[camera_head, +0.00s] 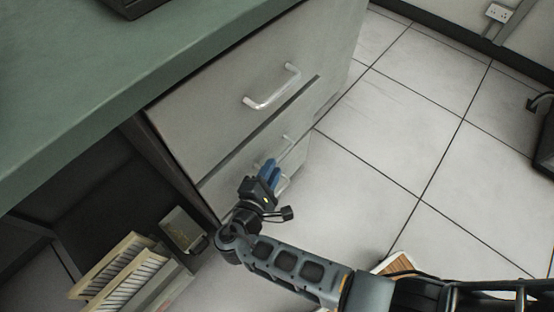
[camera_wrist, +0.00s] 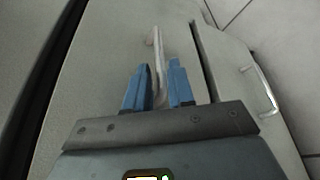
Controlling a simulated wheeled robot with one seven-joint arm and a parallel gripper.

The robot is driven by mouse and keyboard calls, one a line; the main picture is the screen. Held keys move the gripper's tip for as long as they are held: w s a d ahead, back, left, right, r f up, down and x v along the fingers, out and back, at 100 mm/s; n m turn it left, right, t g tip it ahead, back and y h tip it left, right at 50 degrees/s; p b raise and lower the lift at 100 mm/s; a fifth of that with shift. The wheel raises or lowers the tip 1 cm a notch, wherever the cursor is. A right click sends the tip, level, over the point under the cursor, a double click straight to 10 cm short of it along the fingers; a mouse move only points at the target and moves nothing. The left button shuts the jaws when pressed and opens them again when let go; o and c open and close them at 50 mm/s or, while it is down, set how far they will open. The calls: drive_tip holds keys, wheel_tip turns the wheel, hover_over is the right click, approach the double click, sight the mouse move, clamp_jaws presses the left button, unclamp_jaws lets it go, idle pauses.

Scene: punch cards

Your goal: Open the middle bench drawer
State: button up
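The middle bench drawer (camera_head: 232,172) is a grey front below the large top drawer, and it looks closed. Its pale bar handle (camera_head: 287,141) is partly hidden by my gripper (camera_head: 272,170) in the head view. In the wrist view the handle (camera_wrist: 158,58) stands between the two blue fingers of my gripper (camera_wrist: 160,82). The fingers are apart, with the handle nearer the left one; I cannot tell if it touches. My gripper holds nothing.
The top drawer has a silver handle (camera_head: 271,87). A lower drawer's handle (camera_wrist: 262,91) shows at right in the wrist view. The green bench top (camera_head: 130,65) overhangs at upper left. A container of cards (camera_head: 120,268) stands at lower left.

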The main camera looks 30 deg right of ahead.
drive_tip(key=shift+x, duration=2.1)
drive_tip(key=shift+c, duration=0.2)
clamp_jaws()
